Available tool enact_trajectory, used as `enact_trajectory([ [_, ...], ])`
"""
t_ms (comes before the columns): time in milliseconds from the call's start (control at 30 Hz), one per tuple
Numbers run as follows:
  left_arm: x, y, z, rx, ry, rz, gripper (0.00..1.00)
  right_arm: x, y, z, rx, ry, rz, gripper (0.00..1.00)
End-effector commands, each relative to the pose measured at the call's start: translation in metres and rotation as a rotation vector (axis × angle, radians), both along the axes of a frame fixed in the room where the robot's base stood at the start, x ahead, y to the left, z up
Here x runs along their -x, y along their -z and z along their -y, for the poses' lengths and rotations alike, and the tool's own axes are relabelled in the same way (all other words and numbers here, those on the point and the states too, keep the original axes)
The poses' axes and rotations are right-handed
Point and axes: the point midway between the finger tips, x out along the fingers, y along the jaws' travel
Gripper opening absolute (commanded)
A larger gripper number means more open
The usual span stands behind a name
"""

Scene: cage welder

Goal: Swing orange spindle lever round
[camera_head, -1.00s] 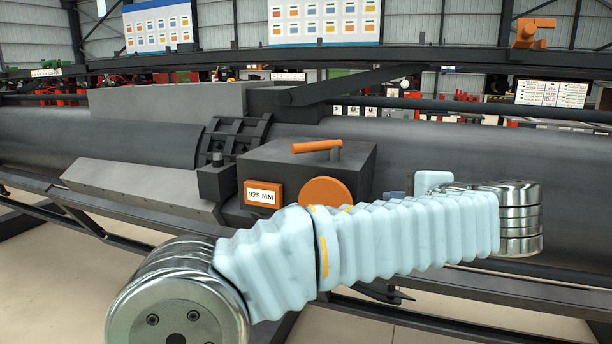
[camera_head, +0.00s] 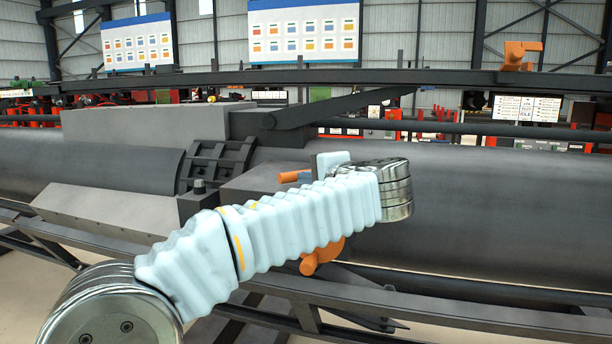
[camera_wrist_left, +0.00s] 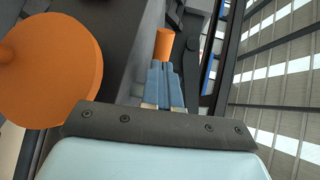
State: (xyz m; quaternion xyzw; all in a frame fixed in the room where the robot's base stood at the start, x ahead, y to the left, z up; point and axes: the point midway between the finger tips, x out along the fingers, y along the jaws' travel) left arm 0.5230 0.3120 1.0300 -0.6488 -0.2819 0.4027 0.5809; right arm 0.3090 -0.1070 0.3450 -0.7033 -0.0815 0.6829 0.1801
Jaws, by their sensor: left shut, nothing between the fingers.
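The orange spindle lever (camera_head: 290,177) lies on top of the dark grey box (camera_head: 256,180) on the pipe. My left forearm crosses in front and hides most of the box and part of the lever. In the left wrist view, the orange lever end (camera_wrist_left: 164,44) stands just beyond my left gripper (camera_wrist_left: 165,66). Its blue fingers are shut together with nothing between them. They point at the lever end; whether they touch it I cannot tell. In the head view the fingers are hidden, and only a pale hand part (camera_head: 330,163) shows beside the lever. My right gripper is out of view.
An orange disc (camera_wrist_left: 50,70) on the box front is close on the left of the wrist view. In the head view it is mostly behind my forearm (camera_head: 322,252). Dark rails (camera_head: 440,305) run below the large pipe (camera_head: 490,200).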

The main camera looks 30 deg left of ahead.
Motion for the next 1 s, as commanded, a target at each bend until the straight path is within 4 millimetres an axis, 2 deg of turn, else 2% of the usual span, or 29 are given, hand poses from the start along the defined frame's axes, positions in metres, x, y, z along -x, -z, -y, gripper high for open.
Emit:
enact_trajectory([
  [200,-0.007,0.003,-0.01,-0.001,0.0,-0.001,0.0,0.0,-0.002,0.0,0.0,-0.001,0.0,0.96],
  [633,-0.007,0.003,-0.011,0.0,0.01,0.0,0.0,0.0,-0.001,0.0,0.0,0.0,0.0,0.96],
  [867,-0.006,0.006,-0.019,0.001,0.086,0.0,0.0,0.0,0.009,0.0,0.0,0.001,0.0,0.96],
  [1000,-0.004,0.007,-0.03,0.003,0.173,0.003,0.0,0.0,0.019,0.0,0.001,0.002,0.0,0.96],
])
